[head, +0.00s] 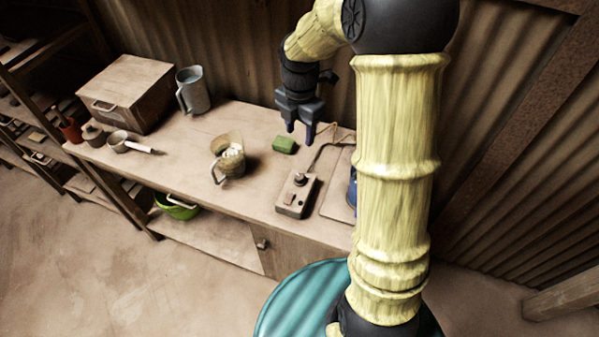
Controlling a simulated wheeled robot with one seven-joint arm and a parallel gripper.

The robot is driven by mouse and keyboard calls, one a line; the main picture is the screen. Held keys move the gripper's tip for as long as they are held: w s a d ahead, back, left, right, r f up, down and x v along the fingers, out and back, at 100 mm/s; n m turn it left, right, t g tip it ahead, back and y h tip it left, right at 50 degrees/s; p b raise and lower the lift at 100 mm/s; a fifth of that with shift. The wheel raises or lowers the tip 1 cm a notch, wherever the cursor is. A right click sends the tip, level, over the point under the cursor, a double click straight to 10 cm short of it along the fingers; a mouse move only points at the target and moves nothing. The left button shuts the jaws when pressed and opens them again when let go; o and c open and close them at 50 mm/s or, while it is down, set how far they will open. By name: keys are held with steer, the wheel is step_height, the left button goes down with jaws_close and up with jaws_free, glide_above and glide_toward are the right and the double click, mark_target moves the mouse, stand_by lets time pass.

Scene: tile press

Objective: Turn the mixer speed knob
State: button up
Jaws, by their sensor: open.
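In the head view, the mixer speed knob (301,178) is a small dark round knob on top of a grey-brown control box (293,201). The box lies near the front edge of the workbench, and a cable runs from its back end. My gripper (299,136) is open, pointing down above the bench, behind the box and knob. It is apart from the knob and holds nothing that I can see. A green block (284,145) lies just left of the fingers. My arm hides part of the bench's right end.
A mug with pale contents (229,160) stands left of the box. A metal pitcher (193,90), a lidded chest (128,93) and small pots stand further left. A blue object (352,190) shows partly beside my arm.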

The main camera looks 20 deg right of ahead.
mark_target(300, 176)
steer(key=shift+f, duration=0.15)
step_height(300, 176, down, 17)
steer(key=shift+f+p, duration=0.1)
steer(key=shift+p, duration=0.75)
steer(key=shift+c, duration=0.2)
steer(key=c, duration=0.9)
